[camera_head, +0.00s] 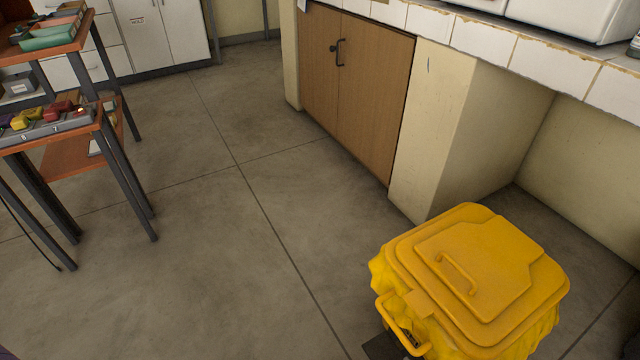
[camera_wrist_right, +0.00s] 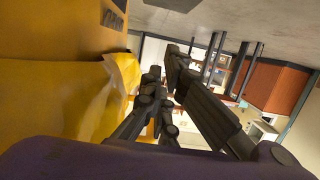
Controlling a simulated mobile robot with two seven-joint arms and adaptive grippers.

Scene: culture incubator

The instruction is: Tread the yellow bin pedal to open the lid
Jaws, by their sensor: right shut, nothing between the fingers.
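The yellow bin (camera_head: 470,280) stands on the floor at the lower right of the head view, with its lid (camera_head: 490,255) down and a yellow bag bunched under the rim. A dark piece (camera_head: 380,346) shows at the bottom edge below the front handle; I cannot tell whether it is the pedal or part of my arm. In the right wrist view, the bin's yellow body and bag (camera_wrist_right: 75,95) fill the left side, very close. My right gripper (camera_wrist_right: 165,84) is shut and empty beside the bag. My left gripper is in neither view.
A counter with white tiles (camera_head: 500,48) and brown cabinet doors (camera_head: 355,85) runs behind the bin. An orange-topped table (camera_head: 75,135) with trays stands at the left. The floor (camera_head: 220,230) between them is clear.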

